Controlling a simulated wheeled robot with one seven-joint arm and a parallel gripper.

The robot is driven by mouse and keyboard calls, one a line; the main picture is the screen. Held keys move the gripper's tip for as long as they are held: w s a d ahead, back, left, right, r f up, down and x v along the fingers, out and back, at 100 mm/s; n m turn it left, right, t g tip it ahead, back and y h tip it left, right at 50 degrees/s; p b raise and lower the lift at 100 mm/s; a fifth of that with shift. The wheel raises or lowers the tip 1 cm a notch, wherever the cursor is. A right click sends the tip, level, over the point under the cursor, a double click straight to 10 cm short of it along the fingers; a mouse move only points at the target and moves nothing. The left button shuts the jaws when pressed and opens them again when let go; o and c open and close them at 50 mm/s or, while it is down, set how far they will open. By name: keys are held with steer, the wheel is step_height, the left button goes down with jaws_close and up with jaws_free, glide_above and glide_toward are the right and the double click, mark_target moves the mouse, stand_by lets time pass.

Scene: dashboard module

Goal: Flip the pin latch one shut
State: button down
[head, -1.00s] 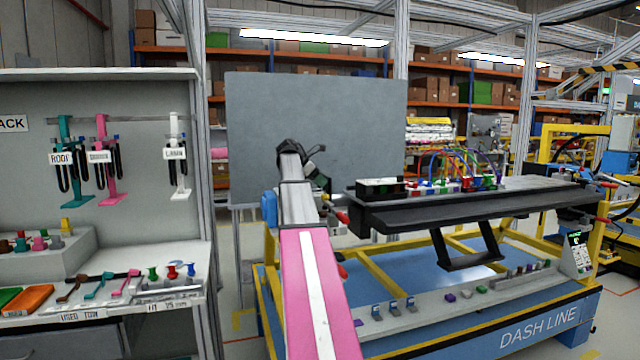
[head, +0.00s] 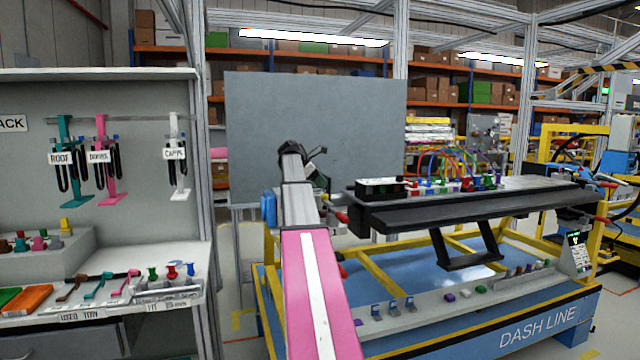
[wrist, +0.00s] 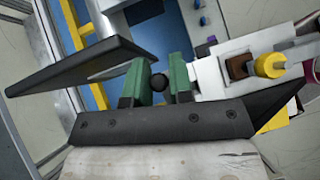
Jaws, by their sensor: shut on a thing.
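In the wrist view my gripper (wrist: 158,84) has two green fingers closed on a small round black knob (wrist: 158,82). Only the knob's rounded end shows; I cannot tell how it joins the latch or how far the latch is turned. In the head view my gripper (head: 312,160) is mostly hidden behind my own arm, left of the dashboard module (head: 450,212). The knob cannot be made out there.
A black plate (wrist: 75,65) lies close to the left of the fingers in the wrist view. A white block with a yellow knob (wrist: 270,64) is close on the right. In the head view a red handle (head: 341,217) sticks out near my arm. A grey panel (head: 315,110) stands behind.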

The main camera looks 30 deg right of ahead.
steer(key=shift+s+m+g, duration=0.2)
steer(key=shift+m+g, duration=0.1)
steer(key=shift+m, duration=0.2)
steer(key=c, duration=1.1)
jaws_free()
steer(key=v, duration=1.1)
steer(key=shift+d, duration=0.1)
steer(key=shift+s, duration=0.15)
